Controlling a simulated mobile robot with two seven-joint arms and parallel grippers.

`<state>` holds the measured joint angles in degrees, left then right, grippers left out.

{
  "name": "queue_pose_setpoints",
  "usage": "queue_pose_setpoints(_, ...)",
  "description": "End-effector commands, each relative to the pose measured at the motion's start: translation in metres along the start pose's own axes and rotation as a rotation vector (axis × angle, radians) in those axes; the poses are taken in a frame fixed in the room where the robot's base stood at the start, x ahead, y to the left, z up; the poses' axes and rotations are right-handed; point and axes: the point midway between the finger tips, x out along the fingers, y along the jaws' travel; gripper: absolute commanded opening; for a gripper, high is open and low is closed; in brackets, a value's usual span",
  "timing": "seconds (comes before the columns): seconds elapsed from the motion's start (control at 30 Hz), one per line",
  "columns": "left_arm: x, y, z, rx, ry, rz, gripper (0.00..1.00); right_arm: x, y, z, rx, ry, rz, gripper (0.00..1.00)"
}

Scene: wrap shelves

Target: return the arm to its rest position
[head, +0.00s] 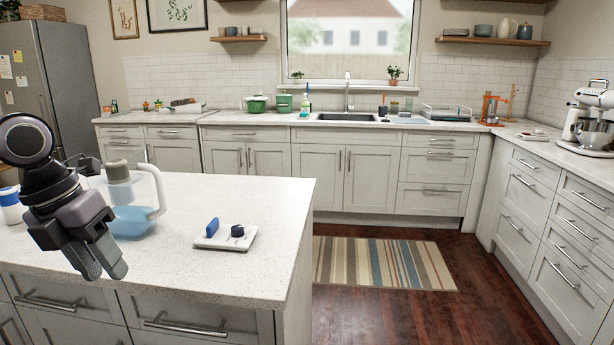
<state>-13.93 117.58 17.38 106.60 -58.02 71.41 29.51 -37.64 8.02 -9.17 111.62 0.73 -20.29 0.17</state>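My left gripper (104,268) hangs at the left of the head view, over the front left part of the island counter (272,231). It points down and a little right. Its two fingers look close together, and nothing shows between them. My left arm stands bent above it. A pitcher (132,213) with blue contents and a white handle stands just behind and right of the gripper, partly covered by it. My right arm and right gripper do not show.
A small white tray (224,244) with a blue block (212,227) and a dark round piece (237,231) lies right of the pitcher. A blue-and-white container (11,207) stands at the left edge. Floor with a striped rug (381,262) is clear beyond the island.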

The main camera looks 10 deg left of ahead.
Motion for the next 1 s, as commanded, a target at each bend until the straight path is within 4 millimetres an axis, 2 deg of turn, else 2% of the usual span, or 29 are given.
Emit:
queue_pose_setpoints(0.2,0.043,-0.013,-0.005,-0.121,-0.008,-0.338,0.40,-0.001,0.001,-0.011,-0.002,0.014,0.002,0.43)
queue_pose_setpoints(0.53,0.093,-0.029,-0.007,-0.424,-0.079,-0.806,0.40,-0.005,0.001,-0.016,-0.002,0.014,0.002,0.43)
queue_pose_setpoints(0.8,0.131,-0.028,-0.008,-0.768,-0.159,-1.091,0.40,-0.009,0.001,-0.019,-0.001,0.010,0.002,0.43)
queue_pose_setpoints(1.0,0.165,-0.020,-0.016,-1.072,-0.215,-1.233,0.40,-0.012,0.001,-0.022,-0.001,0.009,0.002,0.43)
